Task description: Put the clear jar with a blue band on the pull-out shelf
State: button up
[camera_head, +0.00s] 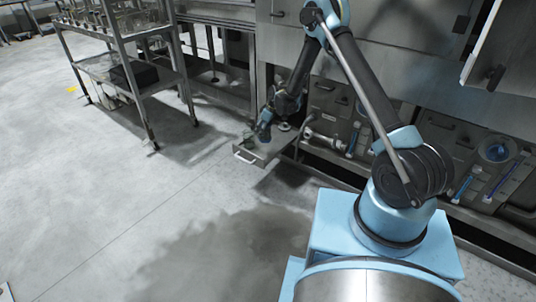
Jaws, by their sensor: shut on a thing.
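My gripper (262,134) is at the end of my blue and black arm, low over the pull-out shelf (268,151). The pull-out shelf is a small grey metal tray with a handle at its front, sticking out from the washer. The clear jar (249,136) shows only as a faint greenish shape at the gripper's fingers, just above or on the shelf. I cannot tell whether it touches the shelf. Its blue band cannot be made out at this size.
A metal rack cart (119,66) with glassware on top and a black box (134,75) stands at the upper left. Pipes and valves (326,136) line the washer right of the shelf. An open panel door (487,52) juts out at upper right. The floor at left is clear.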

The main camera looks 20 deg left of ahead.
aim_at(269, 129)
jog(key=shift+s+a+f, duration=0.1)
jog(key=shift+a+f, duration=0.2)
jog(key=shift+f, duration=0.05)
jog(key=f, duration=0.5)
jog(key=shift+w+d+f, duration=0.2)
jog(key=shift+f, duration=2.1)
jog(key=o, duration=1.7)
jog(key=shift+f, duration=0.1)
jog(key=v, duration=1.2)
jog(key=shift+s, duration=0.1)
